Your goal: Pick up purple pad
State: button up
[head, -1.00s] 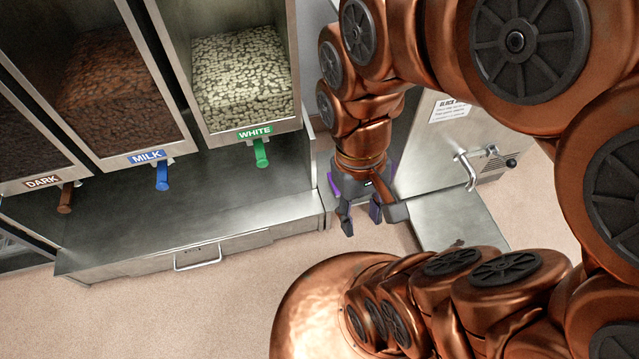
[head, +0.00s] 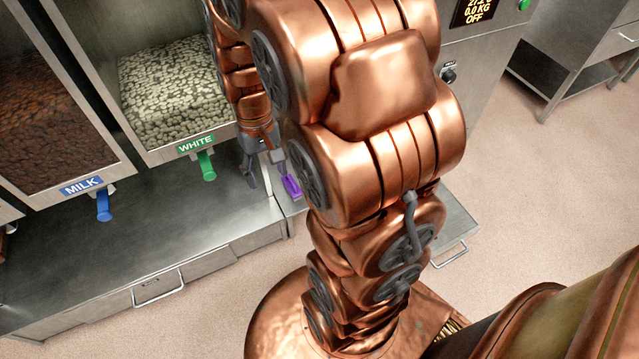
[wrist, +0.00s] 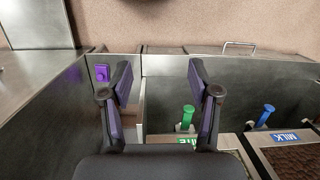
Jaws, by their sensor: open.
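The purple pad (head: 292,188) lies on a narrow steel ledge beside the chocolate counter in the head view. In the wrist view the purple pad (wrist: 102,73) shows as a small block on steel, up and left of the left finger. My gripper (head: 266,174) is open and empty, just left of the pad in the head view. In the wrist view my gripper (wrist: 160,78) has its two dark fingers, with purple inner faces, spread wide. The pad is outside the gap between them, and I see no contact.
A steel machine with a display (head: 474,10) stands at the right. My arm hides much of the middle. Open floor lies in front.

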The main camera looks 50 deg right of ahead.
jog(key=w+d+f+m+t+b, duration=0.1)
jog(key=w+d+f+b, duration=0.2)
jog(key=d+f, duration=0.6)
jog(key=w+d+f+m+t+h+b, duration=0.1)
jog(key=w+d+f+b, duration=0.2)
jog(key=d+f, duration=0.7)
jog(key=w+d+f+m+b, duration=0.1)
jog(key=w+d+f+b, duration=0.2)
jog(key=w+d+f, duration=0.3)
jog(key=shift+w+d+f+t+h, duration=0.15)
jog(key=shift+d+f, duration=0.55)
jog(key=shift+f, duration=0.85)
jog(key=shift+d+f+t+h, duration=0.1)
jog(key=shift+d+f, duration=0.65)
jog(key=shift+f, duration=0.85)
jog(key=shift+w+d+f+t+h, duration=0.15)
jog(key=shift+d+f, duration=0.55)
jog(key=shift+f, duration=0.85)
jog(key=shift+w+d+f+b, duration=0.15)
jog(key=shift+f+b, duration=0.35)
jog(key=shift+f, duration=0.75)
jog(key=shift+w+a+f+b, duration=0.15)
jog(key=shift+f+b, duration=0.4)
jog(key=shift+f, duration=0.75)
jog(key=shift+w+d+f+b, duration=0.15)
jog(key=shift+f+b, duration=0.35)
jog(key=shift+f, duration=0.75)
jog(key=shift+c, duration=0.4)
grip_shut()
